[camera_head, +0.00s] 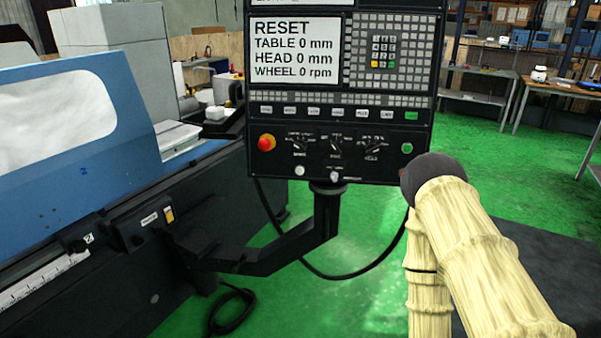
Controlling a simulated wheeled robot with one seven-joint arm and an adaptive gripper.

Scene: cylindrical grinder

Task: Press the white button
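The black control panel (279,187) stands upright in the middle of the view. A small round white button (300,171) sits low on the panel, below the left rotary dial. A second small pale round control (334,176) sits to its right; I cannot tell whether it is a button or a switch. Nothing covers the white button. My pale, ribbed arm shows at the lower right, with its dark rounded joint near the panel's lower right corner. My gripper is not in view.
A red knob (266,143) and a green button (407,148) flank the rotary dials. The screen (294,50) reads RESET. A black support arm (262,258) and a hanging cable (345,277) lie below the panel. The blue grinder (85,130) fills the left.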

